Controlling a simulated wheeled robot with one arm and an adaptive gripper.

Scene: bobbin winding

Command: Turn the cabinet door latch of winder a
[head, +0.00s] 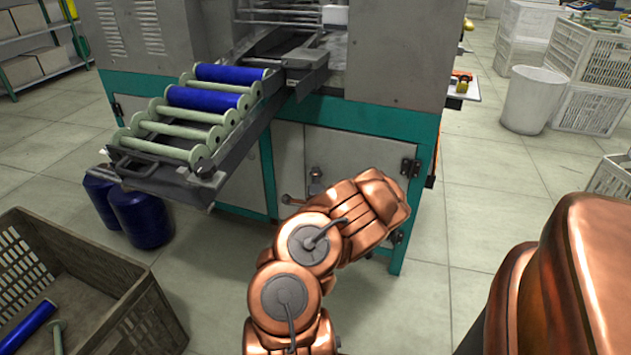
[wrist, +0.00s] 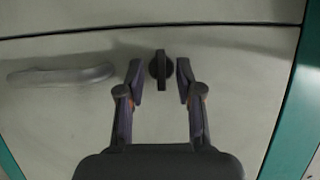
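The cabinet door (head: 355,160) of the winder is the grey panel in the teal frame; its pale face (wrist: 230,90) fills much of the wrist view. The latch (wrist: 161,69) is a dark round knob with a raised bar, upright in the wrist view. My gripper (wrist: 160,78) is open, with one finger on each side of the latch bar and gaps showing on both sides. Whether the fingertips reach its depth is hard to tell. A grey handle (wrist: 62,75) lies left of the latch. In the head view my copper arm hides the gripper, and a small dark fitting (head: 315,173) shows on the door.
A rack (head: 160,183) with blue and pale green bobbins juts out left above the door. Dark blue spools (head: 142,217) stand on the floor below it. A brown crate (head: 130,310) is at lower left. The floor (head: 480,230) to the right is clear.

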